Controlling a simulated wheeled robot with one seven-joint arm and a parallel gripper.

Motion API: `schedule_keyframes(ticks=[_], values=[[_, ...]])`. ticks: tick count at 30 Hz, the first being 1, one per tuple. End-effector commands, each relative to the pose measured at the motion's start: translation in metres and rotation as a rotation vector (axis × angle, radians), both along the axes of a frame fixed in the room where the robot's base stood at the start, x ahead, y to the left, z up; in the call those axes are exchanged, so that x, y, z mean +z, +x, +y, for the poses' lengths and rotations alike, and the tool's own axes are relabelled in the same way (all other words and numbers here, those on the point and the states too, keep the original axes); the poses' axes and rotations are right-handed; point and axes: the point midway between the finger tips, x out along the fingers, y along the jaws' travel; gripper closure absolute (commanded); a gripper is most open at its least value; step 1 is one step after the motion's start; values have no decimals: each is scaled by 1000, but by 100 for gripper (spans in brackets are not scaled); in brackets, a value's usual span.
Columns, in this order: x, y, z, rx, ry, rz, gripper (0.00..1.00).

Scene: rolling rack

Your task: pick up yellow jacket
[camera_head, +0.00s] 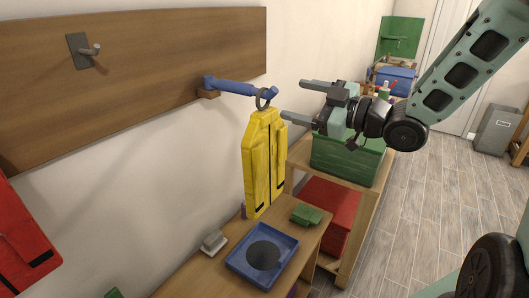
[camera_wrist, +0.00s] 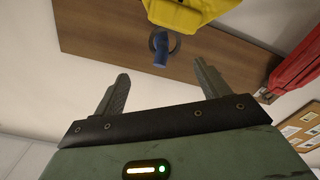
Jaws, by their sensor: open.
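The yellow jacket (camera_head: 264,160) hangs by a dark ring (camera_head: 263,98) from a blue peg (camera_head: 238,87) on the wooden wall board. In the wrist view the jacket (camera_wrist: 188,14) is at the top edge, mostly cut off, with the ring (camera_wrist: 163,42) and blue peg (camera_wrist: 161,52) below it. My gripper (camera_head: 293,99) is open and empty, to the right of the ring and the jacket's top. In the wrist view its two fingers (camera_wrist: 160,88) stand wide apart, with the ring and peg beyond the gap between them. I see no contact with the jacket.
A wooden bench below holds a blue tray (camera_head: 238,262), a green item (camera_head: 307,215) and a grey item (camera_head: 213,242). A green crate (camera_head: 345,160) stands on a shelf unit behind. A red garment (camera_head: 22,240) is at the far left. An empty grey hook (camera_head: 88,50) is on the board.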

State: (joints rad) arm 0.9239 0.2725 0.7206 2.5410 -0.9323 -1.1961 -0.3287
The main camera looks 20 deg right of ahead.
Motion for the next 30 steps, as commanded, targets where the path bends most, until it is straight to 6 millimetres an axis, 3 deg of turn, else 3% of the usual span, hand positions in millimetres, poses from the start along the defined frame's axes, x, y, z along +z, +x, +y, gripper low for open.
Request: schedule_keyframes(ticks=[7,12,30], values=[[2,8,11,2,-1,13,25],[-1,35,29,1,-3,9,25],[-4,76,67,0,-2,8,25]])
